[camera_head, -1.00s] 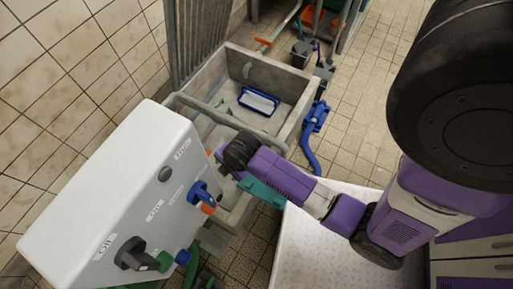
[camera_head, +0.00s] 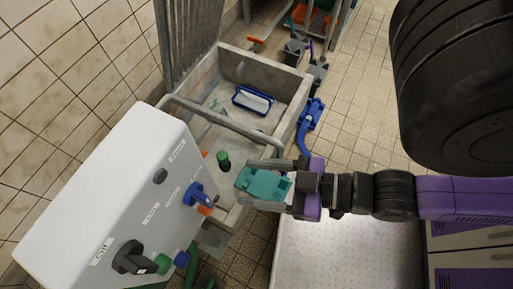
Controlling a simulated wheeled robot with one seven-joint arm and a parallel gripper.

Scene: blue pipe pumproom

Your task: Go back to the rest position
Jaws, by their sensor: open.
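My gripper (camera_head: 248,182) is at the end of my arm, which reaches in from the right across the picture. It points left, over the front right part of the grey basin and to the right of the white control box. The jaws are open. A teal part shows at the gripper and covers some of the basin's front edge. I see nothing held between the jaws.
The white control box (camera_head: 95,175), with a blue knob (camera_head: 199,194) and a black handle (camera_head: 130,258), stands at left. The grey basin (camera_head: 262,63) holds a blue-framed tray (camera_head: 253,100) and a green-topped item (camera_head: 223,159). A blue pipe (camera_head: 307,125) runs beside it. Tiled floor (camera_head: 355,100) lies open beyond.

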